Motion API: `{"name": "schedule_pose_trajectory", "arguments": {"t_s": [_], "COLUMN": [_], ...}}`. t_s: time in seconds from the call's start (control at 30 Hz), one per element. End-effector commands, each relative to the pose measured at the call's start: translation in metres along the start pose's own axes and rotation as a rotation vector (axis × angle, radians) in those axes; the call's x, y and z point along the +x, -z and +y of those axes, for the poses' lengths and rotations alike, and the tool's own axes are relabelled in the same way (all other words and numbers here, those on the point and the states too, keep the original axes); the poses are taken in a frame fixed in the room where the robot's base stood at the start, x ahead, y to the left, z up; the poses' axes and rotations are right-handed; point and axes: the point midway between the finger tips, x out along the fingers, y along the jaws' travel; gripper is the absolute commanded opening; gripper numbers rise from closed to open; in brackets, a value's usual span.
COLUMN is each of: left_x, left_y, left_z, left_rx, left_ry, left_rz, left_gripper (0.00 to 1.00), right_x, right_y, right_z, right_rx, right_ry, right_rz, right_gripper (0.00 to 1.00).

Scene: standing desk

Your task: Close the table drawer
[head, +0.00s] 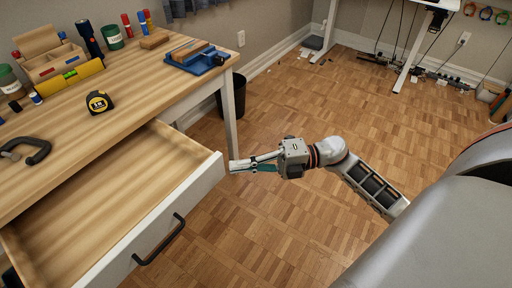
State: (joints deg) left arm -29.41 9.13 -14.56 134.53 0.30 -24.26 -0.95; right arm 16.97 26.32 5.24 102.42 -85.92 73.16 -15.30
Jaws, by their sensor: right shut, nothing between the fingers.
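The table drawer (205,184) is pulled well out of the wooden table (60,131) at the left. Its inside looks empty and its front is white with a black bar handle (159,240). My right gripper (234,166) is shut and empty. Its fingertips point left at the far end of the drawer front, close to its upper corner; I cannot tell if they touch. My left gripper is not in view.
On the table top are a tape measure (98,102), a black clamp (27,150), a blue vise (203,60), a flashlight (89,41) and a wooden organiser (52,61). A dark bin (232,97) stands behind the table leg.

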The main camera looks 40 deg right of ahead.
Motion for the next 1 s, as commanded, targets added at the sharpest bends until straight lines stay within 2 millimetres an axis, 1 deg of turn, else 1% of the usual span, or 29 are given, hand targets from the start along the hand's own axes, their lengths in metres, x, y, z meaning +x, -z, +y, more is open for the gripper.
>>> {"name": "schedule_pose_trajectory", "arguments": {"t_s": [0.1,0.23,0.63,0.77,0.87,1.0], "left_x": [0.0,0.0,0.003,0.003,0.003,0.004], "left_y": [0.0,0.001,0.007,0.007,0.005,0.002], "left_z": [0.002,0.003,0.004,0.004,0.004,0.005], "left_rx": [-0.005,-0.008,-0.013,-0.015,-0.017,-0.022], "left_ry": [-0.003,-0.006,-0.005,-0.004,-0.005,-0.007], "left_rz": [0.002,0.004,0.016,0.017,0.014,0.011], "left_gripper": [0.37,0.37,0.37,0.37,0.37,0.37], "right_x": [0.009,0.013,0.015,0.018,0.025,0.044], "right_y": [-0.008,-0.013,-0.014,-0.017,-0.025,-0.044], "right_z": [-0.002,-0.002,-0.001,-0.001,-0.002,-0.002], "right_rx": [0.003,0.003,0.003,0.001,0.001,0.001], "right_ry": [0.0,0.001,0.001,0.001,0.001,0.001], "right_rz": [0.0,0.001,0.001,0.002,0.002,0.001], "right_gripper": [0.0,0.0,0.0,0.0,0.0,0.0]}}
